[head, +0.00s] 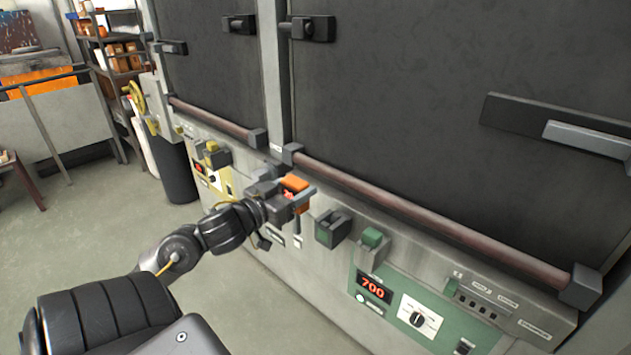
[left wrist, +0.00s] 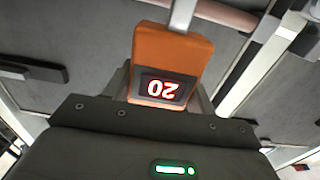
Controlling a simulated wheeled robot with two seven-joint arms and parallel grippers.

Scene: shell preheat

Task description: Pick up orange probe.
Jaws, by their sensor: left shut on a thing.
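The orange probe (head: 295,184) is in my left gripper (head: 290,197), in front of the oven's lower panel. In the left wrist view the probe (left wrist: 172,60) is an orange block with a lit red display that reads 20, upside down, and a grey metal stem at its far end. My left gripper (left wrist: 165,105) is shut on its body. In the head view the gripper partly hides the probe. I cannot tell whether the probe touches the panel behind it. My right gripper is in neither view.
A large oven with dark doors (head: 400,110) and long reddish handle bars (head: 440,220) fills the right. A green control panel (head: 425,310) reads 700. Dark green and green holders (head: 333,228) stick out beside the gripper. A dark bin (head: 175,170) stands left; the floor at lower left is clear.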

